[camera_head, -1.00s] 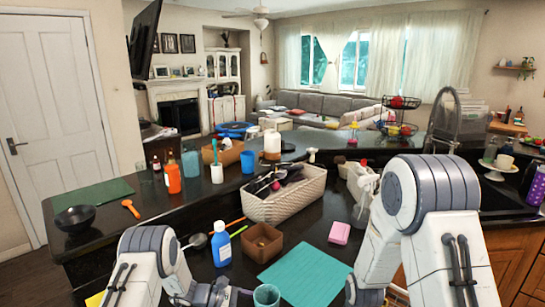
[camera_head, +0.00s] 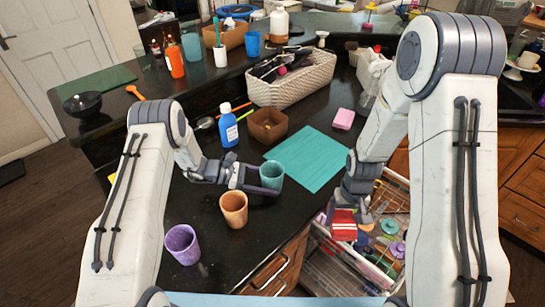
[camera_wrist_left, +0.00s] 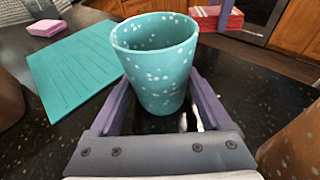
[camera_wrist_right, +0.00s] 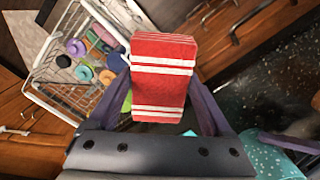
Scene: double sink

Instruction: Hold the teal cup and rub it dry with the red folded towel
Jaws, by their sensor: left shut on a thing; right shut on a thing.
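The teal cup (camera_head: 271,176) is upright at the counter's front edge area, with pale spots visible in the left wrist view (camera_wrist_left: 157,65). My left gripper (camera_head: 257,183) is shut on it, one finger on each side. The red folded towel (camera_head: 343,224) has white stripes and hangs in my right gripper (camera_head: 347,203), which is shut on it. In the right wrist view the towel (camera_wrist_right: 163,75) stands between the two fingers. The towel is to the right of the cup and apart from it, over the open dishwasher rack side.
An orange cup (camera_head: 233,209) and a purple cup (camera_head: 182,244) stand on the counter near the left gripper. A teal mat (camera_head: 308,158), pink sponge (camera_head: 343,119), blue bottle (camera_head: 228,128) and brown box (camera_head: 268,126) are behind. A pulled-out rack (camera_head: 350,265) holds several colourful items.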

